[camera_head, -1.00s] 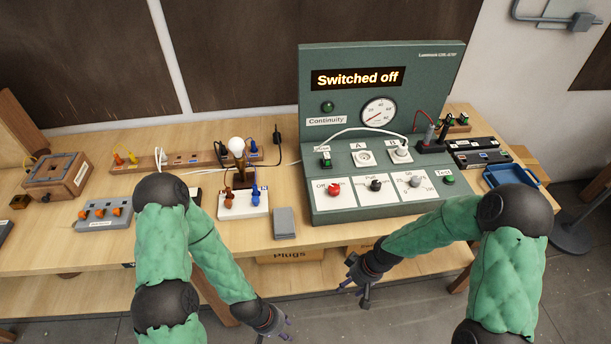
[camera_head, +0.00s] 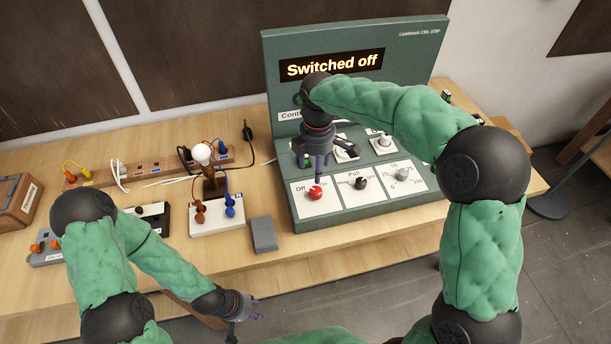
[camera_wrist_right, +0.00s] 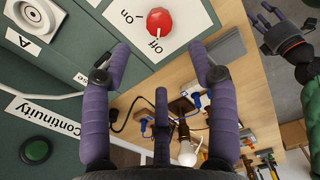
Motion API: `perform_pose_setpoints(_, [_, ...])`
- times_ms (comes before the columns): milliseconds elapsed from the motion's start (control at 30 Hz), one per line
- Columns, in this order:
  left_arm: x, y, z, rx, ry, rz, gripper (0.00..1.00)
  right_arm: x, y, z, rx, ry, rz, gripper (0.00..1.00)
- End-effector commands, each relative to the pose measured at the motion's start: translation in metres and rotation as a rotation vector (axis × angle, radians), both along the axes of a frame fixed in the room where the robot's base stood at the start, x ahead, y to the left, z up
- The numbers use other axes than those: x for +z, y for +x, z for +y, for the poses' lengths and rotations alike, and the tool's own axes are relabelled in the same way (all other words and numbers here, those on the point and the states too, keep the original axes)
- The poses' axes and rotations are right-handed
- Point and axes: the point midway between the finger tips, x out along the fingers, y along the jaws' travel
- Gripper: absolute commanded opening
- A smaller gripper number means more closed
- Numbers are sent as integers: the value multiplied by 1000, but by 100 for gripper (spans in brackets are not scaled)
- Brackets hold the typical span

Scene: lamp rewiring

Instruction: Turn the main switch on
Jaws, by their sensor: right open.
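The main switch is a red knob (camera_head: 316,193) on a white plate marked Off at the lower left of the green test panel (camera_head: 360,33). In the right wrist view the red knob (camera_wrist_right: 160,20) sits beside the words off and on, beyond the fingertips. My left gripper (camera_head: 250,310) hangs in front of the table, open and empty. The panel display (camera_head: 331,65) reads "Switched off".
Beside the red knob are a black knob (camera_head: 360,183) and a grey knob (camera_head: 402,174). A grey block (camera_head: 264,235) and a lamp bulb (camera_head: 201,153) stand left of the panel. My right forearm hides part of the panel's gauge and sockets.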

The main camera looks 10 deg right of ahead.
Motion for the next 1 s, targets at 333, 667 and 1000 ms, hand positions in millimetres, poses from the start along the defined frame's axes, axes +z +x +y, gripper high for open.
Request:
perform_pose_setpoints(333, [-11, -1, 0, -1, -1, 3, 40, -31, -2, -2, 17, -10, 3, 60])
perform_pose_setpoints(667, [-24, -1, 0, -1, 0, 2, 40, -85, -2, -2, 14, -8, 2, 60])
perform_pose_setpoints(1000, [-28, -1, 0, -1, 0, 2, 40, -102, -1, -2, 14, -7, 0, 60])
